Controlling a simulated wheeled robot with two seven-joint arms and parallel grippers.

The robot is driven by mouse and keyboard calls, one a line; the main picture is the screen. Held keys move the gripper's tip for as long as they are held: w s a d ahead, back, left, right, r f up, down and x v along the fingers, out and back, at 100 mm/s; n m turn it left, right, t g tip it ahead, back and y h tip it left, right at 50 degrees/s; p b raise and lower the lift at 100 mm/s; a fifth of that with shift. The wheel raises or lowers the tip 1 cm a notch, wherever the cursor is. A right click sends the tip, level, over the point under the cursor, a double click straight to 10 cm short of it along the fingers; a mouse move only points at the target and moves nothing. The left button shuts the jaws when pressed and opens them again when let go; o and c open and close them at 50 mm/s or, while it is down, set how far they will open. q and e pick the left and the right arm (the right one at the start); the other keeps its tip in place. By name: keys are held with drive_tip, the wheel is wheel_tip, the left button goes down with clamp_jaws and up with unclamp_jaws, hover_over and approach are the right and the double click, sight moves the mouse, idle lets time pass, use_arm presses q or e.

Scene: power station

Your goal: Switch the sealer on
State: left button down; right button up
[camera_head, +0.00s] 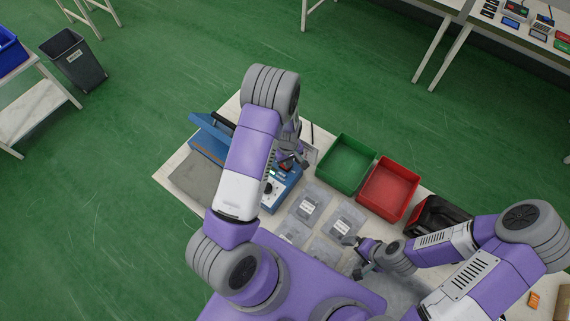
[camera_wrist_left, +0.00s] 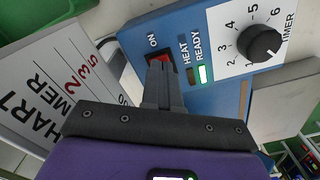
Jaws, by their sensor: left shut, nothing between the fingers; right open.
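The blue sealer (camera_head: 284,188) stands at the left of the table, partly hidden by my left arm. Its panel fills the upper middle of the left wrist view (camera_wrist_left: 213,101), with a black timer knob (camera_wrist_left: 259,44), HEAT and READY lamps, and a red switch (camera_wrist_left: 165,59) labelled ON. The READY lamp (camera_wrist_left: 206,74) shows pale and bright. My left gripper (camera_head: 291,162) is shut and empty; its fingertips (camera_wrist_left: 160,68) are at the red switch and cover part of it. I cannot tell whether they press it. My right gripper (camera_head: 362,262) is open near the clear bags.
A printed timer chart (camera_wrist_left: 62,88) stands beside the sealer in the left wrist view.

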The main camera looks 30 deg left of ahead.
use_arm(q)
wheel_tip(320, 180, up, 6)
drive_tip(key=p, duration=0.4)
idle(0.6)
